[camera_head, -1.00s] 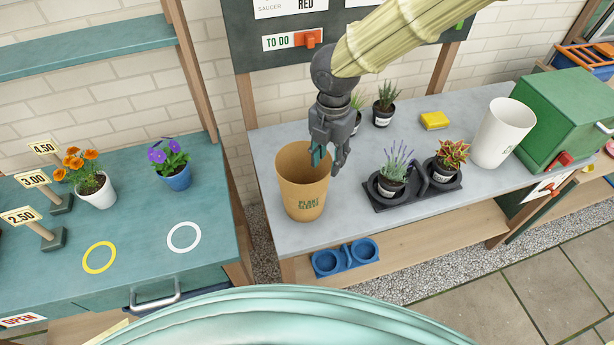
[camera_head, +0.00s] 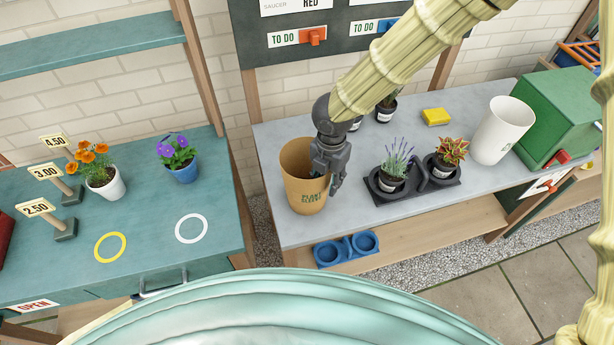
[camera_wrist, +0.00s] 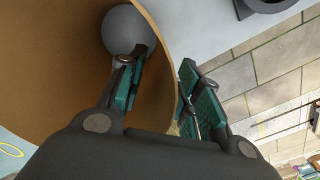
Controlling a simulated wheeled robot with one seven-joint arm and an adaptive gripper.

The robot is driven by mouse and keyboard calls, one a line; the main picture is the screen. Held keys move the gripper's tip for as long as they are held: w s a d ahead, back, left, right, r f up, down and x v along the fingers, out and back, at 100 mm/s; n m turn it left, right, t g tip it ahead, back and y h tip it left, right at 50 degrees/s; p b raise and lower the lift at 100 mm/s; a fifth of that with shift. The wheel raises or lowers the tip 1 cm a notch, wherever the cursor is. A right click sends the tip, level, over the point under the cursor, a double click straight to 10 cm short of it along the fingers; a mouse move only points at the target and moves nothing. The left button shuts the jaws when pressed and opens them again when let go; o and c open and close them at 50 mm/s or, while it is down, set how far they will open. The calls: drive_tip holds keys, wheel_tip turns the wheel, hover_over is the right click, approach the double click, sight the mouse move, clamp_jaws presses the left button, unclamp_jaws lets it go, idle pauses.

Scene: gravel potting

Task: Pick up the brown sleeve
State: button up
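The brown sleeve (camera_head: 300,190) is a tapered, open-topped cup with green "PLANT SLEEVE" lettering. It stands upright on the left part of the grey bench in the head view. My gripper (camera_head: 326,182) points down at the sleeve's right rim. In the wrist view the brown sleeve (camera_wrist: 60,70) fills the left side, and its wall passes between the fingers of my gripper (camera_wrist: 163,95). One finger is inside the sleeve and the other outside. The fingers are apart, with a gap visible to the wall. A round grey patch shows at the sleeve's bottom.
A black tray (camera_head: 420,193) with two potted plants stands right of the sleeve on the grey bench (camera_head: 300,237). A white cup (camera_head: 502,130), a yellow block (camera_head: 436,116) and a green box (camera_head: 565,115) are farther right. A blue double saucer (camera_head: 347,249) lies on the lower shelf.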

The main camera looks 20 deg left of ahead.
clamp_jaws()
idle(0.4)
